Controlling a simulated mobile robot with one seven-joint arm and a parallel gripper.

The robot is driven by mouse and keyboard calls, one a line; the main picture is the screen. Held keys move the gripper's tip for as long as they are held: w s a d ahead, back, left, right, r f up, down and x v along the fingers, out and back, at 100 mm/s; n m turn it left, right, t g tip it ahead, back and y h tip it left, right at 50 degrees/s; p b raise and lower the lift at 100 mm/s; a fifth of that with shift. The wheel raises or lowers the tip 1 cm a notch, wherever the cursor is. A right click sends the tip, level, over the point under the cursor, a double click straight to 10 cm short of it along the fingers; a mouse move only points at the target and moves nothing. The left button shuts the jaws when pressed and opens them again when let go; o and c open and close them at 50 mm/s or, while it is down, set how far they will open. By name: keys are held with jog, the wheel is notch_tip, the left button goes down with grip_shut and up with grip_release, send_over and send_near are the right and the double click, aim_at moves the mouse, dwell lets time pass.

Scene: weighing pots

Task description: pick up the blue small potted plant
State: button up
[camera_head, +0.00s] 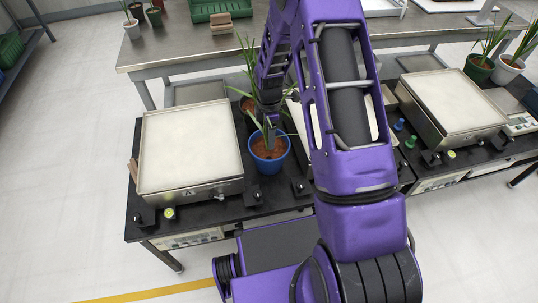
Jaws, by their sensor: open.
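The blue small potted plant (268,160) stands upright on the black bench between two white-topped units. It has a blue pot, brown soil and thin green leaves. My gripper (270,137) points down over the pot, with its fingers among the leaves near the soil. The jaws are open. The leaves and my arm partly hide each other, so I cannot tell whether a finger touches the plant.
A left white-topped unit (190,148) stands close to the pot. Another potted plant (246,106) is just behind. A right white-topped unit (455,103), small bottles (398,125) and a steel table (180,49) are further off.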

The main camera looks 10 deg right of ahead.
jog(key=shift+f, duration=0.65)
grip_shut()
jog(key=shift+w+r, duration=0.1)
dwell(0.8)
